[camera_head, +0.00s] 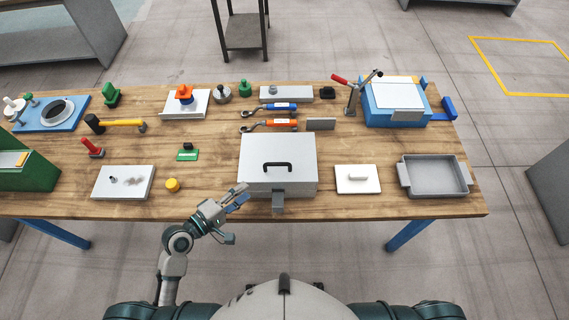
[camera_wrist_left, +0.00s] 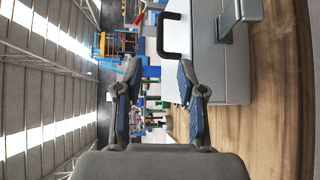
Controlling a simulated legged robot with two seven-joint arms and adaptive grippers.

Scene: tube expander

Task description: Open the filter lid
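The filter box is a light grey box with a flat lid (camera_head: 277,152) and a black handle (camera_head: 277,167). It sits near the front edge of the table, and the lid is closed. A grey latch tab (camera_head: 278,203) hangs at its front. My left gripper (camera_head: 243,198) is open and empty at the front left corner of the box. In the left wrist view my two fingers (camera_wrist_left: 158,88) are spread apart, with the black handle (camera_wrist_left: 175,35) and the grey latch (camera_wrist_left: 240,14) beyond them at upper right. My right gripper is not in view.
A white plate (camera_head: 358,187) and a grey tray (camera_head: 437,178) lie right of the box. A yellow knob (camera_head: 172,185) and white block (camera_head: 123,190) lie left. Wrenches (camera_head: 270,125) lie behind the box. The wooden table (camera_head: 215,165) has bare room left of the box.

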